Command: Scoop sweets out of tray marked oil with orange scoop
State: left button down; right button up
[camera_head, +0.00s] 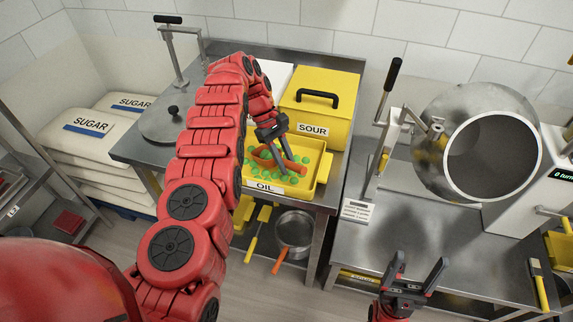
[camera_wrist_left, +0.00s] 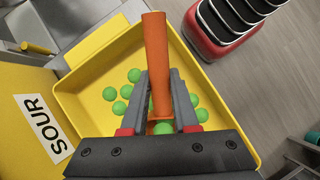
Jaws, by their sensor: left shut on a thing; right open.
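The yellow tray marked OIL (camera_head: 263,188) stands on the steel table and holds several green round sweets (camera_head: 298,171). The tray also shows in the left wrist view (camera_wrist_left: 78,92), with sweets (camera_wrist_left: 123,91) along its floor. My left gripper (camera_head: 281,157) is over the tray, shut on the orange scoop (camera_head: 267,156). In the left wrist view the scoop's orange handle (camera_wrist_left: 156,55) runs up between the fingers, and a green sweet (camera_wrist_left: 163,128) shows at its lower end. The scoop's bowl is mostly hidden by the gripper. My right gripper (camera_head: 418,270) is open and empty at the lower right.
A yellow lidded box marked SOUR (camera_head: 321,97) stands right behind the tray. A steel pan (camera_head: 294,229) sits on the shelf below. A steel drum machine (camera_head: 470,140) stands on the right table. Sugar sacks (camera_head: 88,130) are stacked at left.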

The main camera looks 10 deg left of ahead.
pick_arm(q)
jog(key=shift+w+a+b, duration=0.15)
jog(key=shift+a+b, duration=0.3)
jog(key=shift+b, duration=1.3)
jog(key=shift+r+p, duration=0.35)
jog(key=shift+p, duration=0.2)
jog(key=r+y+p, duration=0.1)
jog(key=r+p, duration=0.2)
jog(key=p, duration=0.3)
jog(key=d+r+t+p, duration=0.1)
jog(key=r+p, duration=0.2)
jog(key=p, duration=0.3)
jog(key=s+r+y+p, duration=0.1)
jog(key=r+p, duration=0.2)
jog(key=p, duration=0.3)
jog(key=shift+s+d+t+y, duration=0.1)
jog(key=shift+d+t+y, duration=0.2)
jog(key=shift+d, duration=0.05)
jog(key=shift+f, duration=0.1)
